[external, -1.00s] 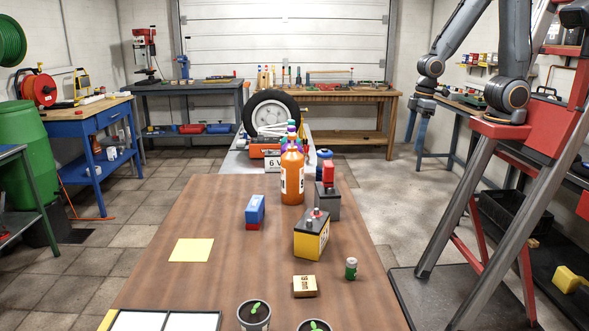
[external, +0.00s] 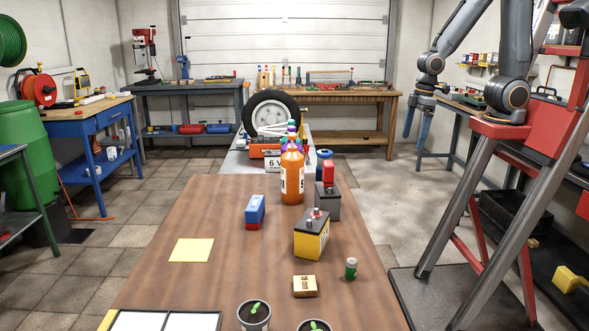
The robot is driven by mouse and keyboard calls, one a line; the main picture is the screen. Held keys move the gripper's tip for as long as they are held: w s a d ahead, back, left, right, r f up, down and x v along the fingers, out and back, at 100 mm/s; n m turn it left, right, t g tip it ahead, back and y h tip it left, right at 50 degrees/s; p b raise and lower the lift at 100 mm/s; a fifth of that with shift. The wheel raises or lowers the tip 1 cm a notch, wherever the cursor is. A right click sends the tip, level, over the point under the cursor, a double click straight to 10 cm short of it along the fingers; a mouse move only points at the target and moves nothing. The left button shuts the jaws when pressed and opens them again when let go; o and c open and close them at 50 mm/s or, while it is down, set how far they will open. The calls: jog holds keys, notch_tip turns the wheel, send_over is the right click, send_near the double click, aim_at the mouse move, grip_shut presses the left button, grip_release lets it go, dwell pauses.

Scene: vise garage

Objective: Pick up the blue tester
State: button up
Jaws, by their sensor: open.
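A blue box-shaped thing (external: 256,206), which looks like the blue tester, stands on the wooden table left of the middle. It rests on or is joined to a red lower part (external: 254,224); I cannot tell which. My gripper (external: 420,107) hangs at the upper right, off the table's right side and well apart from the blue thing. It is open and empty.
An orange bottle (external: 292,178), a grey battery (external: 327,203) and a yellow-black battery (external: 312,238) stand right of the blue thing. A small green jar (external: 351,268) and a box (external: 305,286) are nearer. A yellow sheet (external: 191,250) lies left. The table (external: 150,290) is clear around it.

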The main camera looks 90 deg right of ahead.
notch_tip(320, 180, up, 10)
jog(key=w+a+r+b, duration=0.1)
jog(key=w+b, duration=0.1)
jog(key=w, duration=0.5)
jog(key=w+a+r+b, duration=0.1)
jog(key=w+r+b, duration=0.1)
jog(key=w, duration=0.5)
jog(key=m+t+b, duration=0.2)
jog(key=t+b, duration=0.1)
jog(key=b, duration=1)
send_over(260, 203)
jog(key=s, duration=0.2)
jog(key=shift+f, duration=2.65)
jog(key=shift+h, duration=0.3)
jog(key=f, duration=1.7)
jog(key=shift+w, duration=0.2)
jog(key=p+x, duration=0.1)
jog(key=x, duration=0.6)
jog(key=shift+a+f, duration=0.1)
jog(key=shift+f, duration=0.2)
